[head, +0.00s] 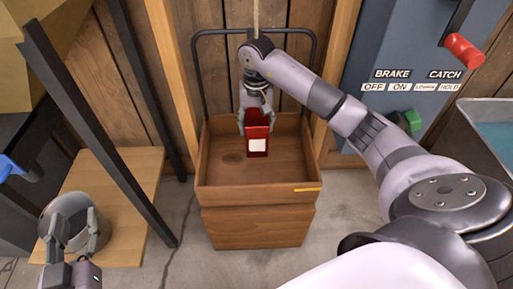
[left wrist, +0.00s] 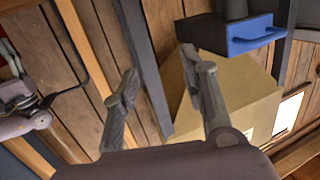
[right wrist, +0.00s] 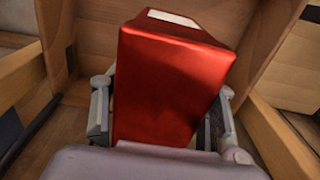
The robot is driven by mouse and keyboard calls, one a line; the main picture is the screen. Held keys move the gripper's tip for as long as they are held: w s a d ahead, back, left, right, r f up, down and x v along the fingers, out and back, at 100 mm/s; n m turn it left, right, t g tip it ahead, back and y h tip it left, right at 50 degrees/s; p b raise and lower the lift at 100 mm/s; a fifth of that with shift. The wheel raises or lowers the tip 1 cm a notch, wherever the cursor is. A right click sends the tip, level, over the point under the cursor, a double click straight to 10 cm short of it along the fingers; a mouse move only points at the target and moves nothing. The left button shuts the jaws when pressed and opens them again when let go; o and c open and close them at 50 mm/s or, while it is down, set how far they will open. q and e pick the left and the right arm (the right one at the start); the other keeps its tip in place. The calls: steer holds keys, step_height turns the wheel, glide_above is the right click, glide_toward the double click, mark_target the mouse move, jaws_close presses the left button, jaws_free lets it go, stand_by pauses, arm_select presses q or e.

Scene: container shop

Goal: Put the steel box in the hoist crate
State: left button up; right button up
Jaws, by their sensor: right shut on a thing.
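A red box (head: 258,133) with a metallic sheen and a white label is held upright in my right gripper (head: 256,113). In the right wrist view the box (right wrist: 170,85) stands between the two fingers, which touch its sides. The box is over or inside the open wooden hoist crate (head: 258,196), near its back wall. I cannot tell whether its base touches the crate floor. The crate has a black hoop frame and a rope above. My left gripper (head: 72,222) is at the lower left, away from the crate. In the left wrist view its fingers (left wrist: 158,82) are apart and empty.
A blue-grey panel (head: 390,45) with a red-handled lever (head: 464,50), a green knob (head: 413,120) and brake and catch labels stands to the right. A metal tub (head: 480,155) is beside it. A dark post (head: 100,135) and wooden platform (head: 140,190) are left of the crate.

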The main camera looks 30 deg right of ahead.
step_height(320, 180, down, 5)
steer(key=shift+f+b, duration=0.1)
steer(key=shift+b, duration=0.5)
step_height(320, 180, down, 4)
steer(key=shift+r+b, duration=0.25)
steer(key=shift+b, duration=0.25)
arm_select(q)
step_height(320, 180, up, 11)
steer(key=s+d+t+h, duration=0.1)
steer(key=s+t+h, duration=0.1)
steer(key=t, duration=0.4)
steer(key=shift+t+h, duration=0.3)
steer(key=shift+t, duration=0.1)
arm_select(e)
steer(key=shift+f, duration=0.35)
arm_select(q)
steer(key=shift+s+r, duration=0.15)
steer(key=shift+s, duration=0.05)
arm_select(e)
steer(key=o, duration=1.7)
steer(key=shift+f, duration=0.1)
